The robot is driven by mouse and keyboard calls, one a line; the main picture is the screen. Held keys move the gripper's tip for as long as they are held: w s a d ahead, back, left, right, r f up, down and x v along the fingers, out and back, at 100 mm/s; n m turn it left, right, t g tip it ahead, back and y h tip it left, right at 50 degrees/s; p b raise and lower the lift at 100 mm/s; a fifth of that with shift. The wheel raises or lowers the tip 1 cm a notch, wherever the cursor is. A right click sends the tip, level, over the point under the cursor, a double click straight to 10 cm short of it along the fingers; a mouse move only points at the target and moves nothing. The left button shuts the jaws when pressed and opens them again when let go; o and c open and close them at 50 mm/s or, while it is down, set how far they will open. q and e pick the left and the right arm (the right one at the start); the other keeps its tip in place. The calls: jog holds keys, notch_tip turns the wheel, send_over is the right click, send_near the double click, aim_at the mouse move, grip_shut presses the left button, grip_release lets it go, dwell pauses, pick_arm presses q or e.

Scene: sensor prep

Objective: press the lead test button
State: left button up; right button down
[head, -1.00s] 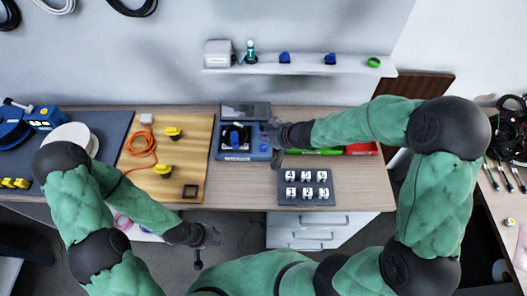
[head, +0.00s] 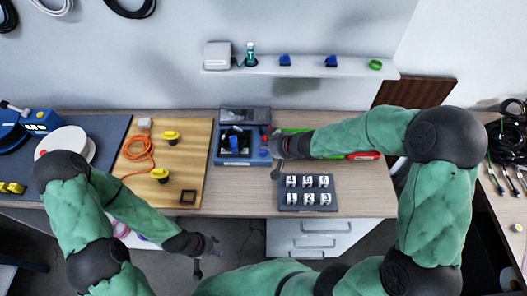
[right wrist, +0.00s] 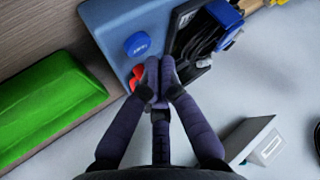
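The blue tester (head: 228,160) stands on the table at the middle, with a dark recess holding a black and blue part (head: 236,143). In the right wrist view, a round blue button (right wrist: 137,44) with white lettering too small to read sits on the tester's blue face (right wrist: 112,22). A red button (right wrist: 137,77) beside it is partly hidden by my fingers. My right gripper (right wrist: 160,64) is shut and empty, its tips over the panel close to both buttons; I cannot tell whether they touch. My left gripper (head: 207,256) is open and empty, low in front of the table.
A green bin (right wrist: 50,105) lies beside the tester, partly behind my right arm. A grey block with numbered white pieces (head: 308,207) lies in front of it. A wooden board (head: 195,135) with an orange cable is to the left. A shelf (head: 305,66) hangs behind.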

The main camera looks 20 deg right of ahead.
aim_at(265, 153)
jog(key=shift+f, duration=0.15)
dwell(0.7)
jog(key=shift+f, duration=0.25)
jog(key=shift+f+b, duration=0.45)
jog(key=shift+b, duration=0.05)
dwell(0.6)
jog(key=shift+r, duration=0.1)
dwell(0.4)
jog(key=shift+r+p, duration=0.75)
jog(key=shift+p, duration=0.25)
notch_tip(265, 153, up, 5)
jog(key=p, duration=0.5)
jog(key=shift+r+p, duration=0.1)
jog(key=shift+p, duration=0.25)
